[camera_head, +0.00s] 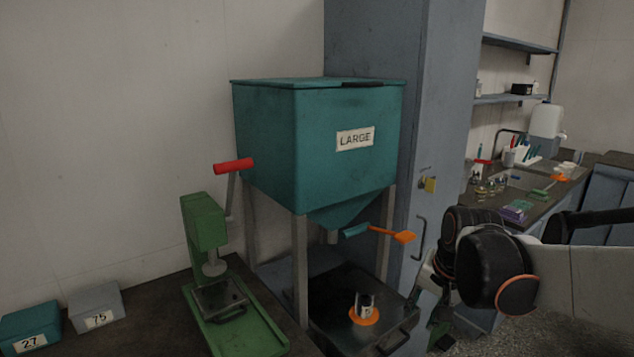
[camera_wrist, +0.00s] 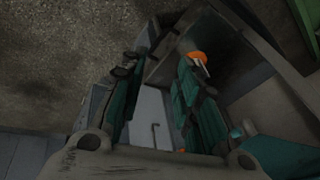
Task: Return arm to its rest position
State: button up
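My arm comes in from the right edge in the head view, with black and white links. My gripper (camera_head: 438,322) hangs at its end, pointing down, right of the dark tray under the hopper and partly hidden by the wrist. In the wrist view my gripper (camera_wrist: 158,85) shows two teal fingers set apart, with nothing between them. A small metal cup (camera_head: 365,304) stands on an orange disc (camera_head: 364,317) on that tray, apart from my gripper. The disc shows partly behind the right finger in the wrist view (camera_wrist: 197,56).
A teal hopper (camera_head: 270,140) labelled LARGE, with an orange-ended lever (camera_head: 404,237), stands over the dark tray (camera_head: 330,312). Left are a green press (camera_head: 205,222) with red handle and boxes marked 27 (camera_head: 30,325) and 75 (camera_head: 96,304). A grey cabinet (camera_head: 440,110) stands behind my gripper.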

jog(key=s+a+r+n+t, duration=0.1)
jog(key=s+n, duration=0.2)
jog(key=s, duration=0.5)
jog(key=s+a+r+n+t, duration=0.1)
jog(key=s+n+t, duration=0.1)
jog(key=s, duration=0.7)
jog(key=shift+s+a+r+n+h, duration=0.2)
jog(key=shift+n+h, duration=0.1)
jog(key=shift+n, duration=0.5)
